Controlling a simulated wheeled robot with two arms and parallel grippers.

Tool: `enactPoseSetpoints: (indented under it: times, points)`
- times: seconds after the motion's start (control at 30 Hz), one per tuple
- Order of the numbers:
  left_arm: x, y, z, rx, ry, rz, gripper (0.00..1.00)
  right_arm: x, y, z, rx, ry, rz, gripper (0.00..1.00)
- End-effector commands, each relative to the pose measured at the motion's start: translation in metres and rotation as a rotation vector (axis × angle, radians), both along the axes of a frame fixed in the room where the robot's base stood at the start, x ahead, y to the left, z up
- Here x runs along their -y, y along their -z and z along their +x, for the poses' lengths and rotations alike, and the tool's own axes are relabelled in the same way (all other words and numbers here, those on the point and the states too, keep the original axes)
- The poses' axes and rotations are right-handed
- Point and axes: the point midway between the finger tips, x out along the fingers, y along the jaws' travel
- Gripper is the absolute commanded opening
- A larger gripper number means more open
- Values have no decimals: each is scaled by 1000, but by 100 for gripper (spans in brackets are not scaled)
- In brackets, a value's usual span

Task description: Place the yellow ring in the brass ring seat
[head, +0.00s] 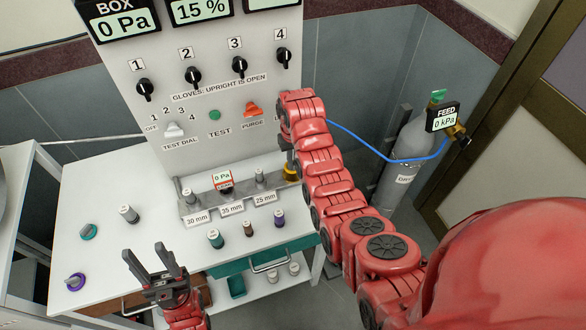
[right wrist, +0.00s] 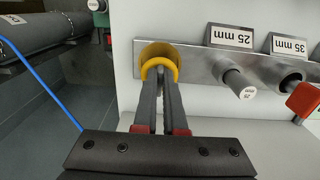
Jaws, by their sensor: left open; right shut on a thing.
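The yellow ring (right wrist: 174,67) is between the fingertips of my right gripper (right wrist: 160,76), which is shut on it. The ring is at the brass ring seat (right wrist: 149,49), a round brass-coloured cup at the end of the metal rail, and overlaps its near side. I cannot tell whether it touches the seat or lies inside it. In the head view the seat (head: 290,170) shows at the rail's right end, partly behind my red right arm. My left gripper (head: 147,254) is open and empty above the table's front left part.
Several small capped cylinders (head: 215,238) stand on the white table. A gas cylinder (head: 405,165) with a blue hose is at right.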

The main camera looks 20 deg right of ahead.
Motion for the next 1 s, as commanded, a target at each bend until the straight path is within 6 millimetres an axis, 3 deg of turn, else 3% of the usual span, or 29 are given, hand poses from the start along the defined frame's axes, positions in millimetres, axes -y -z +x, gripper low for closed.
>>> enactPoseSetpoints:
  times: [0.3, 0.6, 0.63, 0.8, 1.0]
  points:
    - [0, -16, 0, -1, 0, 0, 50, 0, 30, -1, -2, 0, 0, 0]
    - [0, -11, 0, -1, 0, 0, 50, 0, 35, -1, 0, 0, 0, 0]
    - [0, -11, 0, -1, 0, 0, 50, 0, 34, 0, 0, 0, 0, 10]
    - [0, -12, 0, -1, 0, 0, 50, 0, 33, 0, 0, 0, 0, 38]
    - [0, -12, 0, -1, 0, 0, 50, 0, 33, -1, 0, 0, 0, 38]
